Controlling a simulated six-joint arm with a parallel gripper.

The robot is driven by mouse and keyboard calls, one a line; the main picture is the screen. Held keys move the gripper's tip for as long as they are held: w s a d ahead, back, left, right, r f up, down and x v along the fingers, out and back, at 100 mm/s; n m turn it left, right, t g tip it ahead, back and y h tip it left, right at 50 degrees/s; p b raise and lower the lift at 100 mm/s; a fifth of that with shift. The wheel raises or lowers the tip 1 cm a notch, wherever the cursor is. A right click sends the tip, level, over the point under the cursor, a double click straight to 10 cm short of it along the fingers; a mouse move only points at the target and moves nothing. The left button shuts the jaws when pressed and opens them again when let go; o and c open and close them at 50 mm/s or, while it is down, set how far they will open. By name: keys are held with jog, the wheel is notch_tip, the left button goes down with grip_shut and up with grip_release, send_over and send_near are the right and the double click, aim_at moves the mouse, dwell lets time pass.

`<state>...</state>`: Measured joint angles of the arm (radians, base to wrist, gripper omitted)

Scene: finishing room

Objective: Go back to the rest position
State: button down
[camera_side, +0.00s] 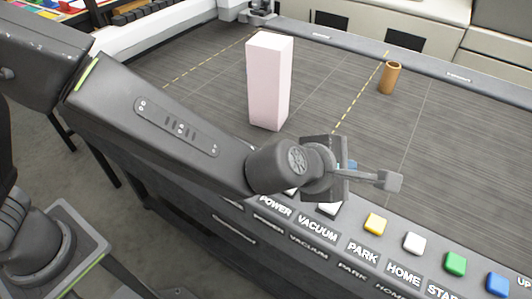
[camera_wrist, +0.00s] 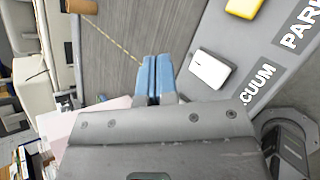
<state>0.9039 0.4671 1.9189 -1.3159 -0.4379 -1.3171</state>
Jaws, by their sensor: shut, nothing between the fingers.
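My gripper (camera_side: 392,181) reaches out over the front edge of the machine bed in the side view, above the row of buttons. It also shows in the wrist view (camera_wrist: 157,62), where its two blue-grey fingers are together with nothing between them. In the side view the gripper is near the buttons above the PARK and VACUUM labels; whether it touches one I cannot tell. The yellow button (camera_side: 375,223) sits by the PARK label, and a white button (camera_side: 414,243) by HOME. Another white button (camera_wrist: 209,69) lies right of the fingers in the wrist view, by the VACUUM label.
A tall pale pink block (camera_side: 270,85) stands upright on the dark bed (camera_side: 335,90), behind my wrist. A small orange-brown cylinder (camera_side: 389,78) stands farther back right. A green button (camera_side: 455,263) and a blue button (camera_side: 498,284) continue the row. The bed's right part is clear.

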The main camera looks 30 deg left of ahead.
jog(key=s+a+r+m+g+h, duration=0.1)
jog(key=s+a+r+m, duration=0.1)
jog(key=a+r+m, duration=0.5)
jog(key=s+a+r+m+h, duration=0.15)
jog(key=a+r+m, duration=0.35)
jog(key=a, duration=0.5)
jog(key=s+a+f+m+g+y, duration=0.3)
jog(key=s+a+m+y, duration=0.3)
jog(key=s+a, duration=0.9)
jog(key=a+m, duration=0.3)
jog(key=shift+s+a+f+m, duration=0.3)
jog(key=shift+a+f+m, duration=0.1)
